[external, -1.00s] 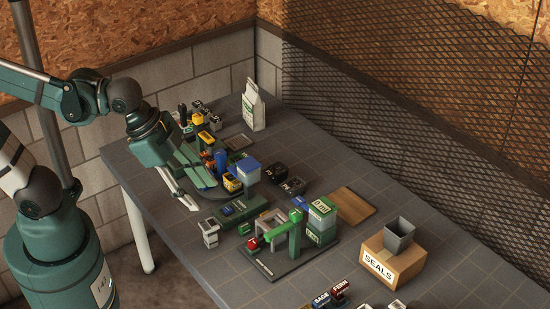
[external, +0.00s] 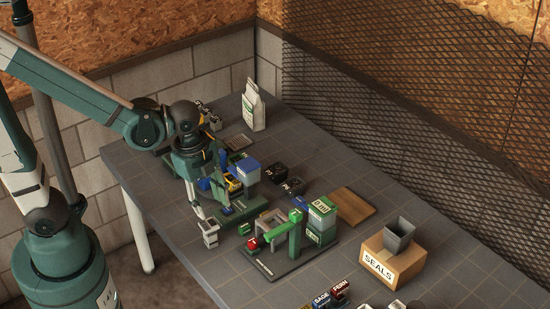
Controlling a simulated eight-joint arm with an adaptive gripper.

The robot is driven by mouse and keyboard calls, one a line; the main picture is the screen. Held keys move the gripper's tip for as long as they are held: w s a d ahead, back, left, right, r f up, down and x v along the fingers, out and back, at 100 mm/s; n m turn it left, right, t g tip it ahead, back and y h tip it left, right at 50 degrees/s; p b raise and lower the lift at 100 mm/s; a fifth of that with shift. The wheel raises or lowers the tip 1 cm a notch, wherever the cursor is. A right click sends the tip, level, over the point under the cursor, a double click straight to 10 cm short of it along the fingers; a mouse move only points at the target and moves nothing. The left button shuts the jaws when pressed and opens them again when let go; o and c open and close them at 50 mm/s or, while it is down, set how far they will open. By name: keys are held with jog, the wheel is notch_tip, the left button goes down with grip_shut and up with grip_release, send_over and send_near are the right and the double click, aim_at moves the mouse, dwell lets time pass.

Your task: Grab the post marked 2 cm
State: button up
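I cannot read a 2 cm mark on anything, so I cannot tell which post it is. A small grey-white piece (external: 210,234) stands near the table's front edge, just below my gripper. My gripper (external: 207,200) points down beside the green base (external: 241,208), its fingers apart. A yellow piece (external: 234,183) and a blue piece (external: 203,184) show close to it. A grey box with a blue top (external: 248,170) stands to its right. My arm and gripper hide part of this cluster, and I see nothing held.
A green press-like stand (external: 295,236) and green-white boxes (external: 321,222) stand to the right. Two dark blocks (external: 279,172) are behind. A white bag (external: 253,105) stands at the back. The right tabletop is mostly clear.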

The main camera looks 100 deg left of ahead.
aim_at(209, 224)
jog(key=s+a+f+b, duration=0.1)
jog(key=a+f, duration=0.1)
jog(key=s+a+f+m+g, duration=0.1)
jog(key=f, duration=0.2)
jog(key=a+f+m+b, duration=0.1)
jog(key=a+f, duration=0.1)
jog(key=f, duration=0.1)
jog(key=shift+s+a+f+h+b, duration=0.25)
jog(key=shift+s+a+h+b, duration=0.05)
jog(key=shift+s+b, duration=0.1)
jog(key=shift+f+b, duration=1.05)
jog(key=shift+f, duration=2.35)
jog(key=shift+f+b, duration=1.05)
jog(key=shift+f, duration=1.55)
jog(key=c, duration=1)
